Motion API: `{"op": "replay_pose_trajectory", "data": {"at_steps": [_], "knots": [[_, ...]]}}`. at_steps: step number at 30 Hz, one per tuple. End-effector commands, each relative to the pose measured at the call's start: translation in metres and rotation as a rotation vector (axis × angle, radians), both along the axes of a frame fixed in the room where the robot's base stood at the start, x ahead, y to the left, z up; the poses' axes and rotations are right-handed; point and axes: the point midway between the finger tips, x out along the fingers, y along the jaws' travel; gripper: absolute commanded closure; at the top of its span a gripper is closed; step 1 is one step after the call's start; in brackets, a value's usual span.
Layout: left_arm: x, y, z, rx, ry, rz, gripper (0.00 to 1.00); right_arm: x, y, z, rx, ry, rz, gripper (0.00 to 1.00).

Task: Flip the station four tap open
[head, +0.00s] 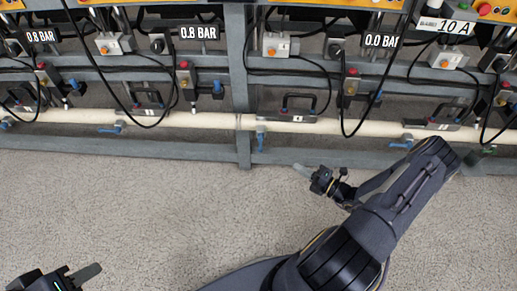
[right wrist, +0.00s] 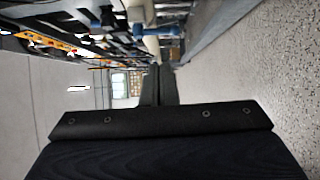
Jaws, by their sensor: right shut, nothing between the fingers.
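A pale pipe (head: 200,121) runs along the bench front with blue-handled taps. One blue tap (head: 261,140) near the middle has its handle hanging down, across the pipe. The tap to its left (head: 110,130) and the tap to its right (head: 402,142) have handles lying roughly along the pipe. The station numbers are too small to read surely. My right gripper (head: 299,171) is shut and empty, below and right of the middle tap, apart from it. The right wrist view shows a blue tap (right wrist: 172,31) beyond the shut fingers (right wrist: 158,84). My left gripper (head: 88,273) is low at the left; its opening is unclear.
Grey bench rails and an upright post (head: 241,90) stand behind and below the pipe. Black cables (head: 343,110) hang in front of the bench. Gauges above read 0.8 BAR (head: 198,32) and 0.0 BAR (head: 381,41). The speckled floor (head: 150,205) in front is clear.

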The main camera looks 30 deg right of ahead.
Motion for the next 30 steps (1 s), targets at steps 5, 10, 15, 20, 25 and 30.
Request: {"op": "replay_pose_trajectory", "data": {"at_steps": [5, 10, 15, 20, 25, 30], "knots": [[0.0, 0.0, 0.001, 0.0, 0.0, 0.0, 0.64, -0.002, -0.003, -0.004, 0.03, 0.009, -0.026, 1.0], [0.0, 0.0, 0.001, 0.0, 0.0, 0.0, 0.64, -0.002, -0.003, -0.004, 0.027, 0.008, -0.023, 1.0], [0.0, 0.0, -0.001, 0.0, 0.0, 0.0, 0.64, 0.004, 0.0, -0.005, 0.026, 0.006, -0.02, 1.0], [0.0, 0.0, -0.008, 0.0, 0.0, 0.0, 0.64, 0.024, 0.01, -0.006, 0.026, 0.006, -0.018, 1.0], [0.0, 0.0, -0.019, 0.0, 0.0, 0.0, 0.64, 0.058, 0.026, -0.007, 0.025, 0.004, -0.017, 1.0], [0.0, 0.0, -0.029, 0.0, 0.0, 0.0, 0.64, 0.09, 0.041, -0.007, 0.024, 0.006, -0.017, 1.0]]}}
